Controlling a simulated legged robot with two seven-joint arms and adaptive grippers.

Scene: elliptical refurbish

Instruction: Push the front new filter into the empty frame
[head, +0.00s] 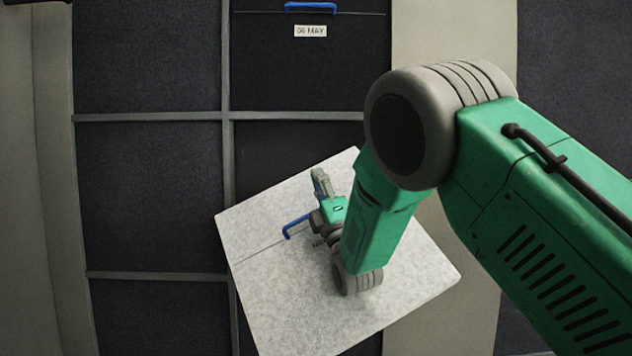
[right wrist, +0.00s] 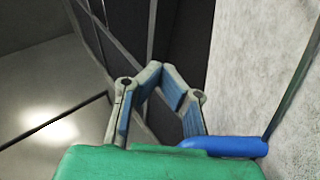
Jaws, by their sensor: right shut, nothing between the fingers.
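The new filter is a pale grey-white speckled square panel (head: 415,275) with a blue handle (head: 296,226). In the head view it sits rotated against the grid, covering part of the dark opening of the frame (head: 262,150); I cannot tell how deep it sits. My right gripper (head: 320,182) is in front of the filter, beside the handle. In the right wrist view my right gripper (right wrist: 163,78) is shut and empty. The handle (right wrist: 225,146) shows just right of its base, and the filter face (right wrist: 262,60) fills the right. My left gripper is not in view.
A dark filter with a blue handle and a label "06 MAY" (head: 310,31) fills the cell above. Grey bars (head: 150,117) divide dark cells on the left. A pale post (head: 450,30) stands right of the cells, partly behind my right arm.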

